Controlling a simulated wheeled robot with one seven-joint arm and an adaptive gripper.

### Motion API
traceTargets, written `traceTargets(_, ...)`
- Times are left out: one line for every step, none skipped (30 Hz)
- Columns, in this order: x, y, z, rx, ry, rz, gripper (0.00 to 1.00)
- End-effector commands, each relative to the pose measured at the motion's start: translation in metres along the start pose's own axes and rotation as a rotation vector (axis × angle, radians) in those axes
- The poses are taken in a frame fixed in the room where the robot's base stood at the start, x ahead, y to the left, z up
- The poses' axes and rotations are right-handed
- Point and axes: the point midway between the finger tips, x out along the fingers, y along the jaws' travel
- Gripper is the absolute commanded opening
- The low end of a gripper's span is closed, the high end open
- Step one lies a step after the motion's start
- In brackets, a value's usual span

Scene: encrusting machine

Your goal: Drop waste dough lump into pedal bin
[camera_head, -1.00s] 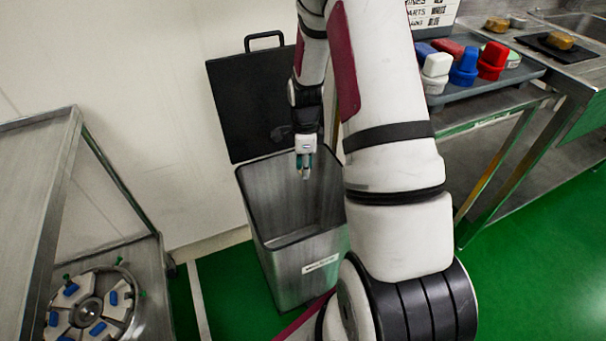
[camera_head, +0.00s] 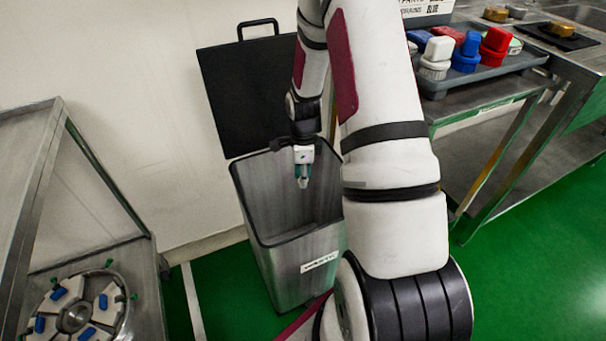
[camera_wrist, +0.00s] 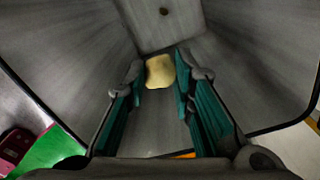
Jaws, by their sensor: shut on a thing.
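The steel pedal bin (camera_head: 285,277) stands on the floor by the wall with its black lid (camera_head: 262,95) open and upright at the back. My gripper (camera_head: 303,182) points down into the bin's mouth in the head view. In the wrist view my gripper (camera_wrist: 163,80) is shut on the pale yellow dough lump (camera_wrist: 160,70), held between the green-padded fingertips. The bin's grey inner walls and floor (camera_wrist: 165,28) surround the lump in this view. In the head view I cannot make out the lump at the fingertips.
A steel table (camera_head: 490,87) at the right carries a grey tray (camera_head: 490,72) with red, blue and white items. A steel rack (camera_head: 110,255) at the left holds a round plate (camera_head: 75,318) with blue pieces. Green floor is clear around the bin.

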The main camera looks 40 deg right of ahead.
Motion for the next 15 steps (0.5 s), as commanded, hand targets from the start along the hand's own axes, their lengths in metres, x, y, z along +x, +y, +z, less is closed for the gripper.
traceTargets(-0.0002,0.0000,0.0000,0.000,0.000,0.000,0.11)
traceTargets(-0.0003,0.0000,0.0000,0.000,0.000,0.000,0.11)
traceTargets(-0.0003,0.0000,0.0000,0.000,0.000,0.000,0.27)
traceTargets(-0.0003,0.0000,0.0000,0.000,0.000,0.000,0.34)
traceTargets(-0.0003,0.0000,0.0000,0.000,0.000,0.000,0.41)
traceTargets(-0.0004,-0.0001,0.0000,0.000,0.000,0.000,0.46)
traceTargets(-0.0004,-0.0001,0.0001,0.000,0.000,0.000,0.46)
traceTargets(-0.0004,-0.0001,0.0001,0.000,0.000,0.000,0.46)
traceTargets(-0.0004,-0.0001,0.0001,-0.001,0.000,0.000,0.46)
traceTargets(-0.0004,-0.0001,0.0001,-0.001,0.000,0.000,0.46)
traceTargets(-0.0004,-0.0001,0.0001,-0.001,0.000,0.000,0.46)
traceTargets(-0.0004,-0.0001,0.0001,-0.001,0.000,0.000,0.46)
traceTargets(-0.0004,-0.0001,0.0001,-0.001,0.000,0.000,0.46)
traceTargets(-0.0005,-0.0001,0.0001,-0.001,0.000,0.000,0.46)
traceTargets(-0.0011,-0.0002,0.0001,-0.001,0.000,-0.001,0.46)
